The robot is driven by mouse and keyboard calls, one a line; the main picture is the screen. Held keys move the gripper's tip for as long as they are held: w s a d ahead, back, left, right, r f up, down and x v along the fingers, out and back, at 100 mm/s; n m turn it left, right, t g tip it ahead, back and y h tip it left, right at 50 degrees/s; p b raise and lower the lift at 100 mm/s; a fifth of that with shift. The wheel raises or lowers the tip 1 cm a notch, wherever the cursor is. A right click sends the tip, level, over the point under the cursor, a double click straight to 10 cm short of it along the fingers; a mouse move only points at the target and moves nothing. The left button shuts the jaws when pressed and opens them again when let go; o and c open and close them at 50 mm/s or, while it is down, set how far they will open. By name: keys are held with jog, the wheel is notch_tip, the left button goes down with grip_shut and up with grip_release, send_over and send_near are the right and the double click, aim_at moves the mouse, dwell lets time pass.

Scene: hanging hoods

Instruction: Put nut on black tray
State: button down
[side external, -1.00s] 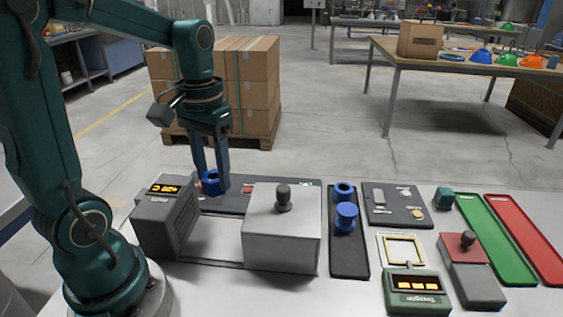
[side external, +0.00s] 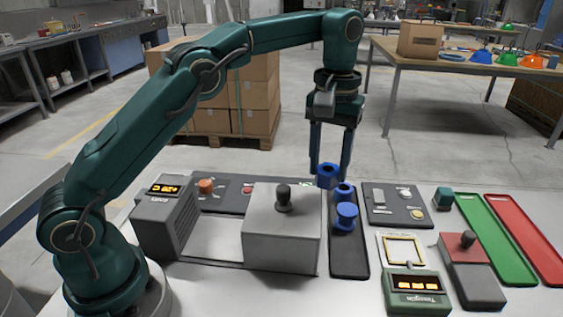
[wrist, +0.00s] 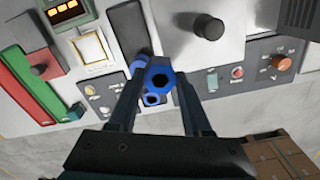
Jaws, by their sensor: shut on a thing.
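A blue nut (side external: 328,173) with a dark hole is held between the fingertips of my gripper (side external: 331,168), above the far end of the long black tray (side external: 348,262). The held nut also shows in the wrist view (wrist: 159,76), between the two fingers. On the tray sit a blue ring-shaped piece (side external: 344,189) at the far end and a taller blue flanged piece (side external: 346,212) in front of it. The held nut partly overlaps the far piece in the side view, so their exact gap is hard to tell. The tray's near half is bare.
A grey box with a dark knob (side external: 281,230) stands just left of the tray. A dark panel with switches (side external: 393,203) lies to the right.

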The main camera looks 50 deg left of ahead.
jog(key=shift+s+d+f+m, duration=0.1)
jog(key=shift+d+f+m, duration=0.25)
jog(key=shift+d+f, duration=1.25)
jog(key=shift+d+f+m, duration=0.3)
jog(key=shift+d+f, duration=0.65)
jog(key=shift+f, duration=1.25)
jog(key=shift+s+d+f+m, duration=0.1)
jog(key=shift+d+f+m, duration=0.25)
jog(key=shift+d+f, duration=1.25)
jog(key=shift+a+f, duration=0.35)
jog(key=shift+f, duration=0.45)
jog(key=shift+c, duration=1.3)
grip_release()
